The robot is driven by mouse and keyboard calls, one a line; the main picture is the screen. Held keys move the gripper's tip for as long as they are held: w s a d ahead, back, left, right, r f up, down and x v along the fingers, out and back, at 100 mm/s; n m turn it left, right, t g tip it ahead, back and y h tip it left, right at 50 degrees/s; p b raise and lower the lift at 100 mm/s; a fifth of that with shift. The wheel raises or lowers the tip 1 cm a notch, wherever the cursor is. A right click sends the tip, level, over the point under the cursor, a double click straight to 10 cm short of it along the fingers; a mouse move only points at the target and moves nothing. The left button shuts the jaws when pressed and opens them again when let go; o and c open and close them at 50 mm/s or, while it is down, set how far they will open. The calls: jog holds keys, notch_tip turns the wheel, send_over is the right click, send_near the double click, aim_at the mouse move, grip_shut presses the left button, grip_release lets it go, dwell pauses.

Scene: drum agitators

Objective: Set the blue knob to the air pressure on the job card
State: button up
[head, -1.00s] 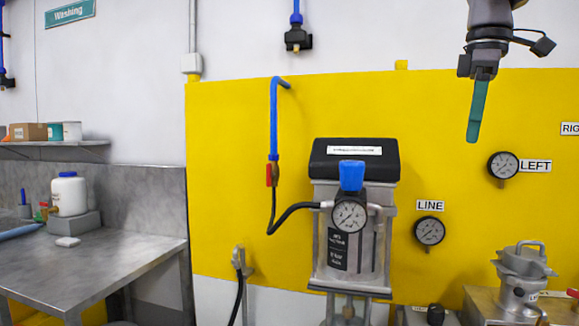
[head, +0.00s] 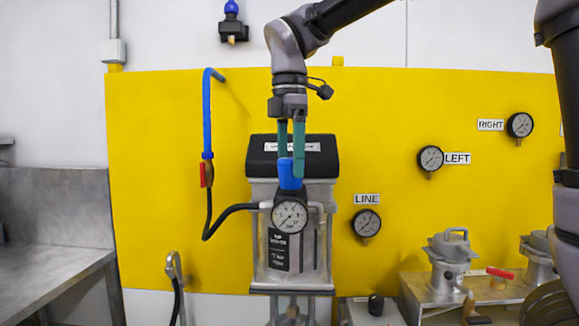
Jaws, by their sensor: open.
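The blue knob (head: 289,176) stands on top of a round pressure gauge (head: 289,216) at the front of the clear-bodied unit with a black top (head: 262,163). My gripper (head: 291,160) points down with its two green fingers apart. In the picture its fingertips overlap the upper part of the knob, one toward each side. I cannot tell whether they touch it. The gauge needle is too small to read. I cannot make out a job card. A dark label (head: 278,250) on the unit has small white text that is not legible.
A blue pipe with a red-handled valve (head: 207,173) and black hose runs to the unit's left. Gauges marked LINE (head: 366,223), LEFT (head: 430,159) and RIGHT (head: 519,125) are on the yellow wall. A steel table (head: 50,275) is at the left; metal lidded vessels (head: 448,255) stand at right.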

jog(key=shift+f, duration=0.65)
jog(key=shift+d, duration=0.1)
jog(key=c, duration=1.4)
jog(key=shift+o, duration=0.2)
